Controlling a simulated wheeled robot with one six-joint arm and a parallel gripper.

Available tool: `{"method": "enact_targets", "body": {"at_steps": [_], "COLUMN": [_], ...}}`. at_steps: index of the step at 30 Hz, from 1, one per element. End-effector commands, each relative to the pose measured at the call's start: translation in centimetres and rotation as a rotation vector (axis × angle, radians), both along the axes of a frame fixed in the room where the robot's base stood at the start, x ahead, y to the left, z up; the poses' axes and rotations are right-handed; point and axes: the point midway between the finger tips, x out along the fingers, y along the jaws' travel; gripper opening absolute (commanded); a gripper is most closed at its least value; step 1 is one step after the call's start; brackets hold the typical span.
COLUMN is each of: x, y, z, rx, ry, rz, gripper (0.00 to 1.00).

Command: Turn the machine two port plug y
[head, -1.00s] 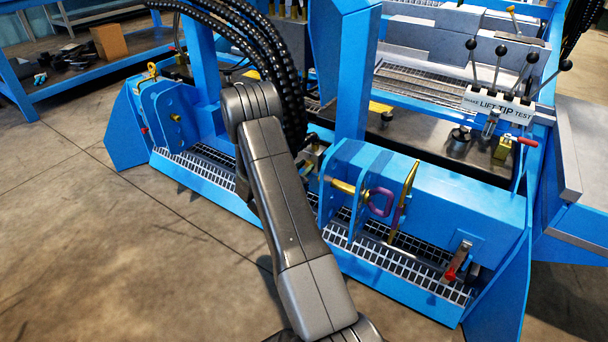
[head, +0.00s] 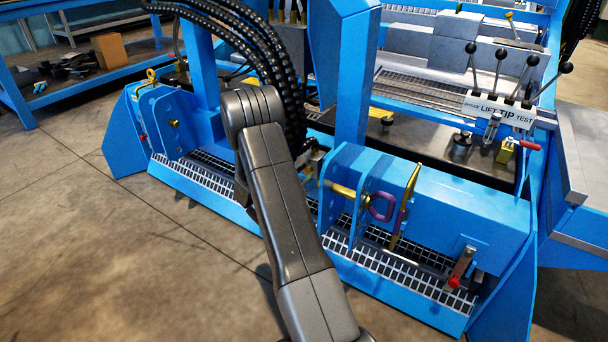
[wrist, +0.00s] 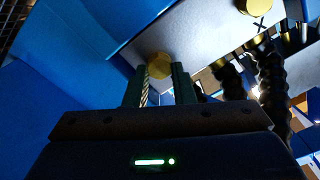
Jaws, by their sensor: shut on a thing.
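In the wrist view, a round gold plug (wrist: 158,62) sits on a grey panel (wrist: 205,42) of the blue machine. My gripper (wrist: 161,75) has its two dark fingers on either side of this plug, shut on it. Its label is hidden, so I cannot read whether it is y. A second gold plug (wrist: 255,6) is at the upper right, beside a dark X mark. In the head view, the blue machine (head: 450,200) fills the middle and right. My arm hides my gripper and the held plug there.
Black ribbed hoses (wrist: 272,85) hang close to the right of my gripper. A blue panel (wrist: 75,115) is close on the left. In the head view, levers (head: 500,65) stand at the upper right, and a purple-handled pin (head: 381,207) sits at the front. Bare floor (head: 120,260) lies at the left.

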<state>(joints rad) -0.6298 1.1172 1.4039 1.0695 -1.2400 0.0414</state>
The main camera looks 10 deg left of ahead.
Motion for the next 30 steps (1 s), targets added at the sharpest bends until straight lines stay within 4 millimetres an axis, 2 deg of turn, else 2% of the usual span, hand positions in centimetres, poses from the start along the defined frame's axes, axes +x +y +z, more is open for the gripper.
{"method": "enact_targets", "body": {"at_steps": [8, 9, 12, 23, 26, 30], "x": [0.0, 0.0, 0.0, -0.5, -1.6, -4.4], "y": [0.0, 0.0, 0.0, 0.2, 0.7, 1.7], "z": [0.0, 0.0, 0.0, 0.0, 0.2, 0.2], "rx": [0.000, 0.000, -0.001, -0.001, -0.002, -0.004], "ry": [0.001, 0.001, 0.001, 0.002, 0.002, 0.005], "rz": [0.001, 0.001, 0.001, 0.002, 0.002, 0.004], "gripper": [0.00, 0.27, 0.45, 0.45, 0.45, 0.45]}}
